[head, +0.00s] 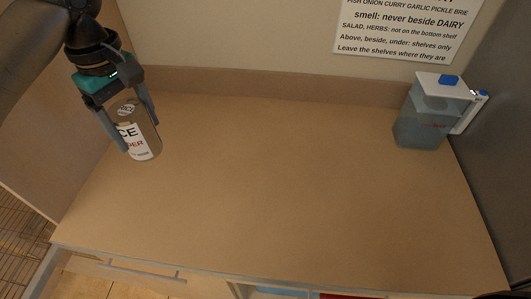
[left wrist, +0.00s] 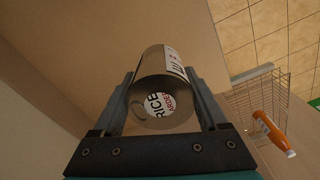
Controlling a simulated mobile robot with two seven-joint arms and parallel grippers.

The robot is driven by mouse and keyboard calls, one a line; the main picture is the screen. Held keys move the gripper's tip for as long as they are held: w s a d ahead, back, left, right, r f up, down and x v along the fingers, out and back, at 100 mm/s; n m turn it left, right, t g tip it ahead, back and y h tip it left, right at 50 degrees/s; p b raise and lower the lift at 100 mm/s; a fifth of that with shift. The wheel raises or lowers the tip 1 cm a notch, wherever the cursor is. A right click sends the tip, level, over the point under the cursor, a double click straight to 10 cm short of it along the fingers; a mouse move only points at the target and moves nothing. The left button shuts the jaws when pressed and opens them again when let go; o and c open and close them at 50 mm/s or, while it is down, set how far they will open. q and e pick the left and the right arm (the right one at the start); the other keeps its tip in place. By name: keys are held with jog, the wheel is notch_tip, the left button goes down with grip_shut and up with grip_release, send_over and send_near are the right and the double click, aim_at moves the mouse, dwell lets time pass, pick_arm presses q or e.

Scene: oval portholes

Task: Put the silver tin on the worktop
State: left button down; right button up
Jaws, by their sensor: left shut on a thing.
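The silver tin (head: 147,143) has a white label and a round sticker that reads RICE. It is between the fingers of my left gripper (head: 138,134), which is shut on it. The tin is over the back left part of the brown worktop (head: 290,180), a little tilted in the head view. I cannot tell whether its base touches the surface. In the left wrist view the tin (left wrist: 163,92) shows end-on between both fingers, with the worktop (left wrist: 70,50) behind it. My right gripper is not in view.
A clear jug (head: 424,120) with a white lid and blue knob stands at the back right of the worktop. A printed sign (head: 395,30) hangs on the wall. A wire basket (left wrist: 250,105) and an orange bottle (left wrist: 268,128) show beyond the worktop's edge. The worktop's middle is clear.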

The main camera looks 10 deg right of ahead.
pick_arm(q)
jog(key=shift+w+r+n, duration=0.2)
jog(key=shift+w+n, duration=0.05)
jog(key=shift+n, duration=0.35)
jog(key=shift+w+a+f+n+p, duration=0.1)
jog(key=shift+f+n+p, duration=0.05)
jog(key=shift+n+p, duration=0.2)
jog(key=shift+f, duration=0.3)
notch_tip(320, 180, down, 20)
jog(key=b, duration=0.4)
jog(key=shift+r, duration=0.25)
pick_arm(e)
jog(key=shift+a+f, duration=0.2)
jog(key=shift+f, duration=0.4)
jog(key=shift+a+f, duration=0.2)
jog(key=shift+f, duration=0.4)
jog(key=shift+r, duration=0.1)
pick_arm(q)
grip_release()
jog(key=shift+f, duration=0.15)
